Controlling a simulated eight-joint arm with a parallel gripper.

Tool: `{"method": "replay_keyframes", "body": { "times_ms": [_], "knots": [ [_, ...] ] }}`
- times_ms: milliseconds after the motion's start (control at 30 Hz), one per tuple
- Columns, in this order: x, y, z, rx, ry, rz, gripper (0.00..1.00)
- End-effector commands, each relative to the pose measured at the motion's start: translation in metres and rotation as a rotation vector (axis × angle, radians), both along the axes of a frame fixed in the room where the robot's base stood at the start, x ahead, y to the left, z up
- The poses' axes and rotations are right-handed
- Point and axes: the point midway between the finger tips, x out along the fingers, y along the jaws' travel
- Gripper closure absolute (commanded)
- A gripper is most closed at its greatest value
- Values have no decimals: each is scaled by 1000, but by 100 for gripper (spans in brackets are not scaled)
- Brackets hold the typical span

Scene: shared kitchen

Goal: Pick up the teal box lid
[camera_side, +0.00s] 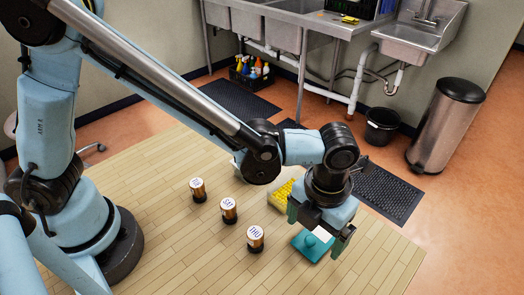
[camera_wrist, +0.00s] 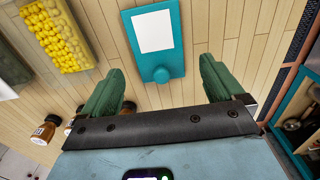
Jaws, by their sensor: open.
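The teal box lid (camera_side: 309,246) lies flat on the wooden table beneath my gripper in the side view. In the wrist view the teal box lid (camera_wrist: 175,50) shows a white label and a round teal knob near the end closest to my fingers. My gripper (camera_side: 320,226) points down over the lid, its far finger partly covering the view. In the wrist view my gripper (camera_wrist: 162,88) has its two green fingers wide apart, one to each side of the knob's line. Nothing is between them. I cannot tell the exact height above the lid.
A box of yellow pieces (camera_side: 283,194) stands beside the lid, close to my gripper. Several labelled jars (camera_side: 255,239) stand to the left on the table (camera_side: 185,265). In the wrist view a teal-edged box (camera_wrist: 292,108) with contents shows at the right edge.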

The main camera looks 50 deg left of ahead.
Motion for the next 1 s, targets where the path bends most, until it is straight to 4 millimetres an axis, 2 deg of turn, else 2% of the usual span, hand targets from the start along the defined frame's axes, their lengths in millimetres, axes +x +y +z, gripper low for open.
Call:
{"method": "replay_keyframes", "body": {
  "times_ms": [100, 200, 467, 833, 867, 1000],
  "knots": [
    [0, 0, -14, 0, 0, 0, 5],
    [0, 0, -21, 0, 0, 0, 5],
    [0, 0, -22, 0, 0, 0, 5],
    [0, 0, -22, 0, 0, 0, 62],
    [0, 0, -22, 0, 0, 0, 65],
    [0, 0, -22, 0, 0, 0, 65]
  ]
}}
